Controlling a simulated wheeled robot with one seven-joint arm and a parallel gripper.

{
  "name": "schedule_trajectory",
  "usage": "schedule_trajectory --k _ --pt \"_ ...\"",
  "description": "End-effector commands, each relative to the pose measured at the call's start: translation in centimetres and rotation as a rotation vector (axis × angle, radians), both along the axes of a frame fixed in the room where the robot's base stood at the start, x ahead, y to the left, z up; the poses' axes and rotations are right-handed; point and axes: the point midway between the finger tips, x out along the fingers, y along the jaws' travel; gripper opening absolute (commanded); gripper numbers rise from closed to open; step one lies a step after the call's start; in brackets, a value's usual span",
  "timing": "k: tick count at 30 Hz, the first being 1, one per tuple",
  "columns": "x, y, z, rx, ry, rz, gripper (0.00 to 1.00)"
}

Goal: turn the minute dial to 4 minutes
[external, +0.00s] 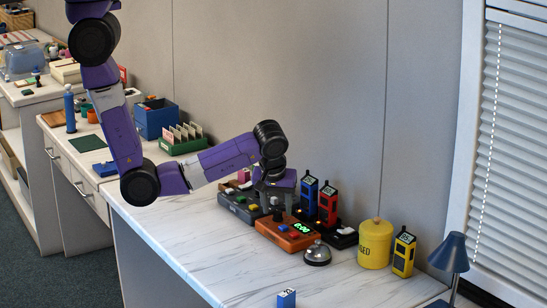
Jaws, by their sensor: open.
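The timer (287,232) is an orange-brown box on the marble-topped counter, with a small lit green display (302,227), too small to read surely. A dark round dial (278,214) stands up at its back left corner, with a blue and a red button in front of it. My gripper (273,206) points down just above and behind this dial, open. My wrist partly hides the area, and I cannot tell whether the fingers touch the dial or stand around it. Which dial sets the minutes cannot be read.
A grey box with buttons (238,205) stands left of the timer. Blue (309,194) and red (328,203) handsets stand in a black charger behind. A silver bell (317,254), yellow canister (375,244), yellow handset (404,253) and blue lamp (450,252) are to the right. The front counter is mostly clear.

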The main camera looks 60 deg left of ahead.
Motion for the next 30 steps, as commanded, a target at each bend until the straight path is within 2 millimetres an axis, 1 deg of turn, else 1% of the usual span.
schedule_trajectory --k 1,5,13,17,18,20,30 --pt "0.1 0.14 -0.44 0.0 0.001 0.0 0.46" --pt "0.3 0.31 -1.1 -0.001 0.001 0.0 0.46" --pt "0.36 0.35 -1.21 -0.001 -0.001 -0.001 0.46" --pt "0.35 0.35 -1.2 -0.001 -0.001 -0.001 0.21" --pt "0.35 0.35 -1.2 -0.001 -0.001 0.0 0.13" --pt "0.35 0.35 -1.19 -0.001 -0.001 0.0 0.01" --pt "0.3 0.43 -1.03 0.0 0.001 -0.028 0.0"
